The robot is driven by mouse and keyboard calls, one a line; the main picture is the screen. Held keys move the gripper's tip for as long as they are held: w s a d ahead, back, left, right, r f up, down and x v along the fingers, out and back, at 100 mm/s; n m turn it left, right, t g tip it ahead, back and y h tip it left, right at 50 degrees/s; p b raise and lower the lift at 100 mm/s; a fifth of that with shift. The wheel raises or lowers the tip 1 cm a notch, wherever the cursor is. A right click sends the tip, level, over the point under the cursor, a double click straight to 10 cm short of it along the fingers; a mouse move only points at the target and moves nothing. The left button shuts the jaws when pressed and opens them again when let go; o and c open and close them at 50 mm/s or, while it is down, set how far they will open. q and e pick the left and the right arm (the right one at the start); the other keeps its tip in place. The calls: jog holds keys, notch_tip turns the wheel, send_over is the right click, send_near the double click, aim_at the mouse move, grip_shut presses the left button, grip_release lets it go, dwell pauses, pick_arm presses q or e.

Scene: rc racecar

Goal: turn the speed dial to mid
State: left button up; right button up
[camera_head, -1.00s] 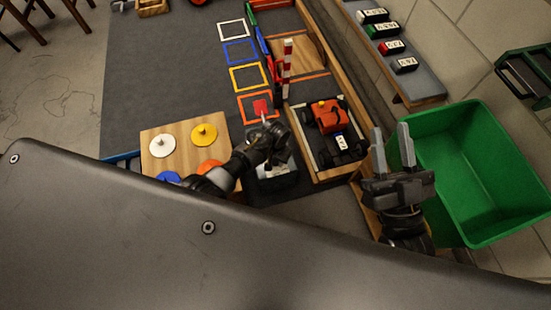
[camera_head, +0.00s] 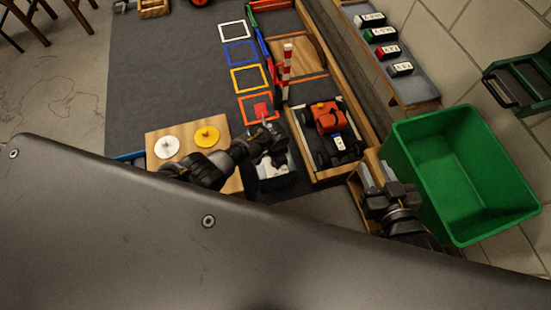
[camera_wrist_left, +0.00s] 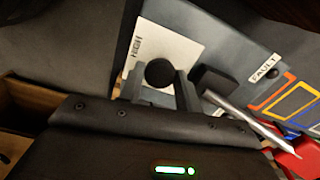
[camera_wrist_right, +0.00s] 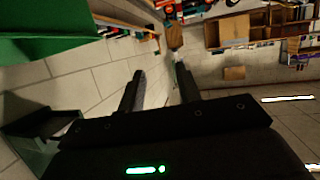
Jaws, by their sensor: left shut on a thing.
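The black round speed dial (camera_wrist_left: 160,73) stands on a white plate (camera_wrist_left: 168,48) marked HIGH, on a grey control box (camera_wrist_left: 225,45). My left gripper (camera_wrist_left: 162,82) is shut on the dial, one finger on each side. In the head view my left gripper (camera_head: 270,150) is over the control box (camera_head: 276,183) and hides the dial. The dial's pointer and the other plate marks cannot be made out. My right gripper (camera_head: 376,172) is open and empty, beside the green bin; its parted fingers show in the right wrist view (camera_wrist_right: 160,80).
A FAULT label (camera_wrist_left: 264,68) and a black block (camera_wrist_left: 212,80) are on the box beside my left gripper. An orange racecar (camera_head: 326,118) sits in a wooden bay to the right. A pegboard with discs (camera_head: 190,140) is left; a green bin (camera_head: 455,170) is right.

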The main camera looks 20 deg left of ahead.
pick_arm(q)
jog(key=shift+m, duration=0.9)
pick_arm(e)
jog(key=shift+s+d+f+g+h, duration=0.3)
jog(key=shift+d+f+g+h, duration=0.25)
jog(key=shift+f, duration=0.2)
pick_arm(q)
jog(key=o, duration=1)
jog(key=shift+r, duration=0.1)
pick_arm(e)
jog(key=shift+d, duration=0.1)
